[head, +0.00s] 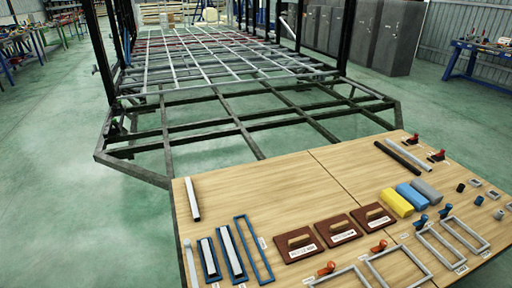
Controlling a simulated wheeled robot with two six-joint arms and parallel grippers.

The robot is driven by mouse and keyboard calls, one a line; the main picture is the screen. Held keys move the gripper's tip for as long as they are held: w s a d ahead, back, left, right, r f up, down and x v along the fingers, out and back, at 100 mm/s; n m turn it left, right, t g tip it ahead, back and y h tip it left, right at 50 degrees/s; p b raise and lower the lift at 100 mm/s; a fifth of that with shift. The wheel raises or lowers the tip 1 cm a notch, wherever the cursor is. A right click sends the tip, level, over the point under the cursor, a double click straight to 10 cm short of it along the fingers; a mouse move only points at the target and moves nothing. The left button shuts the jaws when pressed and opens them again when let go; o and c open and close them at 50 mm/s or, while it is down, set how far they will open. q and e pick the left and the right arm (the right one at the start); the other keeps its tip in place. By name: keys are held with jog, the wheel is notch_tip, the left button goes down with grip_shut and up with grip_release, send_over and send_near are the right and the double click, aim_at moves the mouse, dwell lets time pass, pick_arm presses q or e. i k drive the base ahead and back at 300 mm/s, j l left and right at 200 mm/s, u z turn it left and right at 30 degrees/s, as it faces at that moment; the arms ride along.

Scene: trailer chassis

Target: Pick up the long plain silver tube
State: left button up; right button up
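Several tube-like pieces lie on the wooden table. A light silver tube (193,199) with a dark open lower end lies near the table's left edge. A thin grey bar (190,262) with a rounded top lies below it, cut off by the bottom of the view. At the back right, a long silver tube (409,155) lies beside a long black tube (393,158), roughly parallel to it. I cannot tell for certain which is the long plain one. Neither of my grippers is in view.
The wooden table (290,190) also holds blue frames (252,248), brown boards with handles (342,229), yellow, blue and grey blocks (411,194), and grey rectangular frames (398,267). A dark trailer chassis (240,122) stands behind it. Green floor is open at left.

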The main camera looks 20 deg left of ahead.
aim_at(196, 213)
jog(key=i+j+z, duration=0.15)
jog(key=j+z, duration=0.2)
jog(key=j, duration=1.2)
jog(key=j+z, duration=0.3)
jog(key=j, duration=1.3)
jog(key=j+z, duration=0.2)
jog(key=j, duration=0.45)
jog(key=j+z, duration=0.2)
jog(key=j, duration=0.5)
jog(key=j+z, duration=0.15)
jog(key=j, duration=0.5)
jog(key=k+j+z, duration=0.2)
jog(key=j, duration=0.45)
jog(key=i, duration=0.1)
